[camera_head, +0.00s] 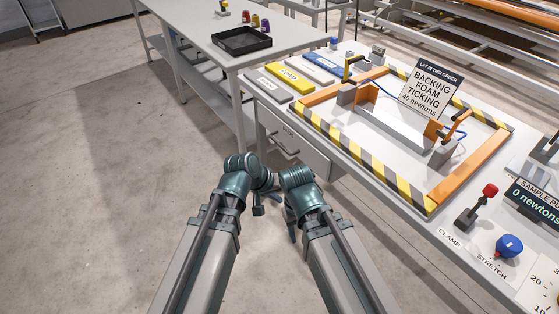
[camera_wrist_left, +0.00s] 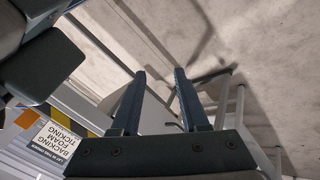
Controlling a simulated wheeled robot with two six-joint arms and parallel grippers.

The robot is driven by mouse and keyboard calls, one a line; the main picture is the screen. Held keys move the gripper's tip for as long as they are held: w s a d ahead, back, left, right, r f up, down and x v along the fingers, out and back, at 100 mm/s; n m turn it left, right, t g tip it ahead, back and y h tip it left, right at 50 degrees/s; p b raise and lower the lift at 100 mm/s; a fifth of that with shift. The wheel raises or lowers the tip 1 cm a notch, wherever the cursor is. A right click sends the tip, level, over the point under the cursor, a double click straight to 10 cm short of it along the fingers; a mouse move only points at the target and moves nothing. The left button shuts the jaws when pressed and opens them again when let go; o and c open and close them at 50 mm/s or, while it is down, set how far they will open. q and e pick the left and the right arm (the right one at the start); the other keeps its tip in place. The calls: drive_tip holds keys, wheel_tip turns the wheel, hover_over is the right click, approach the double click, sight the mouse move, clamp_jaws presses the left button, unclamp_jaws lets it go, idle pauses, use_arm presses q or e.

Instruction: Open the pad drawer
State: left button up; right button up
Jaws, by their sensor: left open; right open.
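The pad drawer (camera_head: 310,157) is a light grey front under the near side of the white worktable, with a dark bar handle (camera_head: 283,144). It looks shut, flush or nearly so with the table side. My left gripper shows in the left wrist view (camera_wrist_left: 157,74) with its two dark fingers apart and nothing between them. In the head view my wrists mostly hide it. My right gripper (camera_head: 290,222) is open and points down over the floor, in front of and below the drawer, apart from the handle.
The worktable carries a striped yellow-black frame (camera_head: 393,184), an order sign (camera_head: 430,90), a yellow foam block (camera_head: 288,77) and a red-topped clamp lever (camera_head: 477,205). A second table with a black tray (camera_head: 241,40) stands behind. The floor at left is clear.

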use_arm(q)
drive_tip(key=w+f+n+t+h+b, duration=0.3)
drive_tip(key=w+f+n+t+b, duration=0.15)
drive_tip(key=w+b, duration=0.5)
drive_tip(key=n+t+b, duration=0.6)
drive_tip(key=n, duration=0.1)
approach(280, 145)
drive_tip(key=b+x, duration=0.1)
drive_tip(key=x, duration=0.6)
drive_tip(key=b+x, duration=0.1)
drive_tip(key=x, duration=0.2)
drive_tip(key=shift+w+f+b, duration=0.25)
drive_tip(key=shift+f+b, duration=0.05)
use_arm(e)
wheel_tip(280, 145, down, 21)
use_arm(q)
clamp_jaws()
